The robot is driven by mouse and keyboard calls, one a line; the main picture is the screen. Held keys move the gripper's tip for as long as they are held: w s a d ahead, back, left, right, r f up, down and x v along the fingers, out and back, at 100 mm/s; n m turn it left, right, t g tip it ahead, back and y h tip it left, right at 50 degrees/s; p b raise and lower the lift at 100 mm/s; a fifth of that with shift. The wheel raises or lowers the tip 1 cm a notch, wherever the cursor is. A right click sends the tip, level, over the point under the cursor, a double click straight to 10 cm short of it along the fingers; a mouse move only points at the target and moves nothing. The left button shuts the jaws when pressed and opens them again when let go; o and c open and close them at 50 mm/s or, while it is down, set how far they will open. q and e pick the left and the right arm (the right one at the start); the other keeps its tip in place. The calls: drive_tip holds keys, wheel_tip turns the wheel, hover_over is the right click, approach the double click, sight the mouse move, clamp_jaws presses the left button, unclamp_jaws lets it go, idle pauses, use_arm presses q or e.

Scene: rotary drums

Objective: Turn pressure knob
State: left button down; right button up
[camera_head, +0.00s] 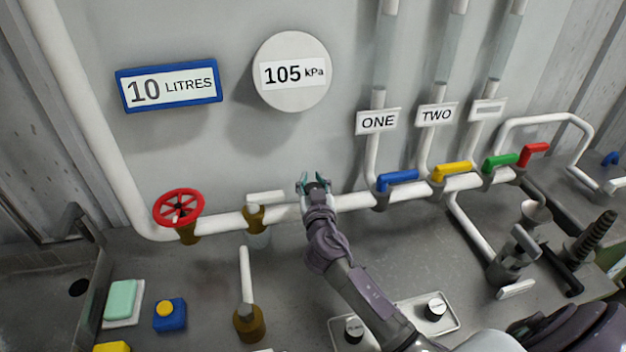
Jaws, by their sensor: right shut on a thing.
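My right gripper (315,182) reaches up from the lower right to the white horizontal pipe (350,200). Its teal fingertips sit either side of a small dark part at the pipe, and it is shut on that part. The part looks like the pressure knob, but the gripper and wrist hide nearly all of it. The round white pressure gauge (291,72) on the wall above reads 105 kPa. My left gripper is not in view.
A red handwheel (179,208) and a white-handled brass valve (257,216) stand left of my gripper. Blue (398,178), yellow (452,171) and green (501,160) levers line the pipe at right. A blue-framed sign (169,86) reads 10 LITRES.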

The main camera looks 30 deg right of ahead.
drive_tip(key=shift+a+f+n+t+y, duration=0.15)
drive_tip(key=shift+n+y, duration=0.25)
drive_tip(key=shift+y, duration=0.2)
drive_tip(key=shift+a+f+n+t+y, duration=0.15)
drive_tip(key=shift+n+y, duration=0.25)
drive_tip(key=shift+y, duration=0.2)
drive_tip(key=n+y+p, duration=0.2)
drive_tip(key=y, duration=0.1)
drive_tip(key=n+y+p, duration=0.1)
drive_tip(key=y, duration=0.1)
drive_tip(key=shift+a+r, duration=0.1)
drive_tip(key=shift+a, duration=0.2)
drive_tip(key=n+y, duration=0.2)
drive_tip(key=y, duration=0.1)
drive_tip(key=shift+a+p, duration=0.25)
drive_tip(key=shift+p, duration=0.15)
drive_tip(key=shift+s+a+n+y, duration=0.1)
drive_tip(key=shift+a+n+y, duration=0.05)
drive_tip(key=shift+n+y, duration=0.65)
drive_tip(key=shift+f+g+y, duration=0.25)
drive_tip(key=shift+g+y, duration=0.15)
drive_tip(key=o, duration=0.9)
drive_tip(key=shift+s, duration=0.1)
drive_tip(key=shift+o, duration=0.4)
drive_tip(key=shift+s+r, duration=0.15)
drive_tip(key=shift+r, duration=0.2)
